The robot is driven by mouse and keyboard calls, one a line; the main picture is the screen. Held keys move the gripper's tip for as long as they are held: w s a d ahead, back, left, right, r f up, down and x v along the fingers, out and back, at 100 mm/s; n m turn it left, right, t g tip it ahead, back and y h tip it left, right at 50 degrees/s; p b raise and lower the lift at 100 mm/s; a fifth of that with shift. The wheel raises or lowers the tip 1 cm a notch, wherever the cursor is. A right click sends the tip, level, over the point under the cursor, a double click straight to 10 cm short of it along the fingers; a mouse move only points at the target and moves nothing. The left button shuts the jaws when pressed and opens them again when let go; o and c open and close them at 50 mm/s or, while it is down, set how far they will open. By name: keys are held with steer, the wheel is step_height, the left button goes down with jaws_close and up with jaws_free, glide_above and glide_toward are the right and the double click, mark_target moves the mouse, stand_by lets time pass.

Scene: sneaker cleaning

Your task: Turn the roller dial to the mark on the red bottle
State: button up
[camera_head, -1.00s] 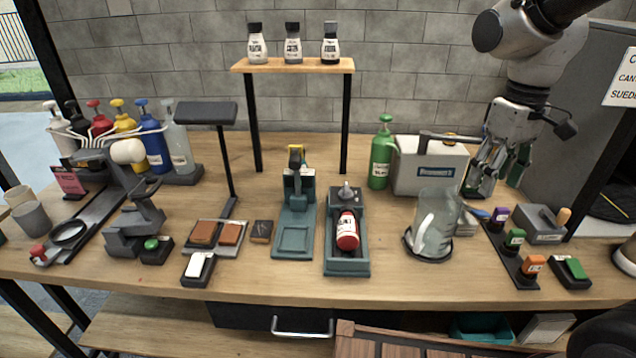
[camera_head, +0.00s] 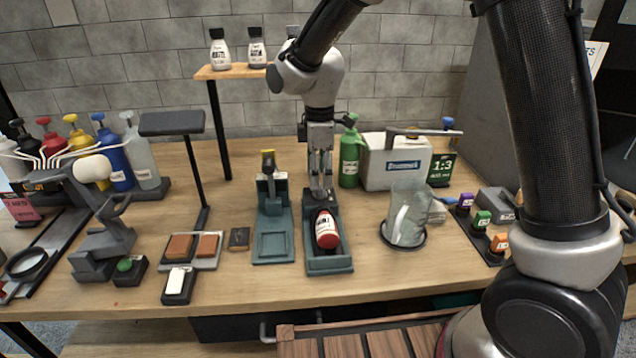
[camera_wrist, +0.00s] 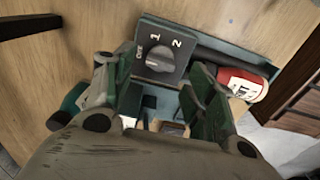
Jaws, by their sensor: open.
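The red bottle (camera_head: 327,230) with a white label lies in the teal roller tray (camera_head: 330,265). Its label also shows in the wrist view (camera_wrist: 243,84), where any mark is too small to read. The grey roller dial (camera_wrist: 159,59) sits on a dark plate marked OFF, 1 and 2; I cannot tell surely which one it points at. In the head view my gripper hides the dial. My gripper (camera_head: 320,186) is open and points down over the dial end of the roller. In the wrist view its fingers (camera_wrist: 152,76) are spread to either side near the dial, holding nothing.
A teal stand (camera_head: 272,225) is close on the left. A green bottle (camera_head: 349,160) and a white box (camera_head: 395,165) stand behind to the right. A glass jug (camera_head: 407,215) stands on the right. A shelf (camera_head: 235,72) with small bottles is at the back.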

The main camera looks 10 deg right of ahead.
mark_target(320, 191)
steer(key=shift+f, duration=1.6)
steer(key=shift+d, duration=0.1)
steer(key=c, duration=1)
steer(key=shift+m, duration=0.3)
steer(key=m, duration=1.1)
